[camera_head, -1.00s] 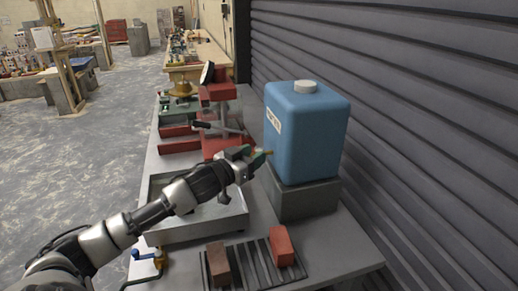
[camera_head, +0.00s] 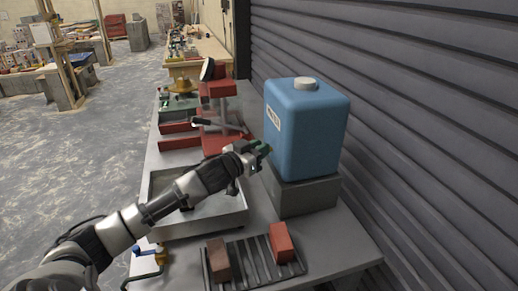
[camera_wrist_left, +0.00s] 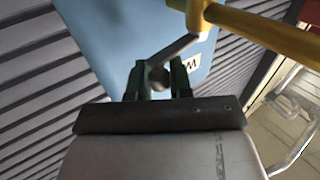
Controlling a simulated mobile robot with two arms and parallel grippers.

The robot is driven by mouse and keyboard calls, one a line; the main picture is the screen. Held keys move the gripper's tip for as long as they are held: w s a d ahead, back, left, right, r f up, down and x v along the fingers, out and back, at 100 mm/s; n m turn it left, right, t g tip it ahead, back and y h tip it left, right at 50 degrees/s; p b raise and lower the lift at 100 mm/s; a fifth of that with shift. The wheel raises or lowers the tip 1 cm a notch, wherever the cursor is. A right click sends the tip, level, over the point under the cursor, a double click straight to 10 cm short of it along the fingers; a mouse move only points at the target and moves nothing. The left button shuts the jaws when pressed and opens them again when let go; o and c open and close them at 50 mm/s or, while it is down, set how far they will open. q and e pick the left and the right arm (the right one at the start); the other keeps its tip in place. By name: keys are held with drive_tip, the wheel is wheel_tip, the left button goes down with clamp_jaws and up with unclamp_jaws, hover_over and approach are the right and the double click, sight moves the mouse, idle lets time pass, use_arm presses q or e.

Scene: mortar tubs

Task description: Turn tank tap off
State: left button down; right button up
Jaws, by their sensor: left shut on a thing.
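The blue tank (camera_head: 308,135) with a pale cap and a white label stands upright on a grey block. Its tap is hidden behind my left gripper (camera_head: 264,149) in the head view. The left wrist view shows the yellow tap (camera_wrist_left: 197,14) with a grey lever (camera_wrist_left: 178,47) slanting from it to between my fingers. My left gripper (camera_wrist_left: 158,80) is shut on the lever's rounded end, with its dark green fingers on either side. The blue tank wall (camera_wrist_left: 120,40) is behind it. My right gripper is not in view.
A shallow grey tray (camera_head: 220,227) lies below my left arm. A rack (camera_head: 255,265) with two reddish bricks is at the table's front. A small blue-handled tap (camera_head: 150,252) is at the left edge. A red stand (camera_head: 218,92) is farther back. A corrugated wall (camera_head: 420,130) closes the right side.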

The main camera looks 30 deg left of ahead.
use_arm(q)
drive_tip(key=shift+w+d+n+y, duration=0.2)
drive_tip(key=shift+d+n+y, duration=0.15)
drive_tip(key=shift+n+y, duration=0.45)
drive_tip(key=shift+w+d+r+n+y+b, duration=0.15)
drive_tip(key=shift+n+y, duration=0.1)
drive_tip(key=shift+y, duration=0.25)
drive_tip(key=shift+a+f+n+y+b, duration=0.1)
drive_tip(key=shift+n+y, duration=0.1)
drive_tip(key=shift+y, duration=0.3)
drive_tip(key=shift+w+d+r+n+y+b, duration=0.15)
drive_tip(key=shift+n+y, duration=0.1)
drive_tip(key=shift+y, duration=0.25)
drive_tip(key=shift+f, duration=0.1)
drive_tip(key=c, duration=1.1)
unclamp_jaws()
drive_tip(key=shift+o, duration=0.2)
drive_tip(key=s+d+b, duration=0.1)
drive_tip(key=s+b, duration=0.1)
drive_tip(key=s, duration=0.9)
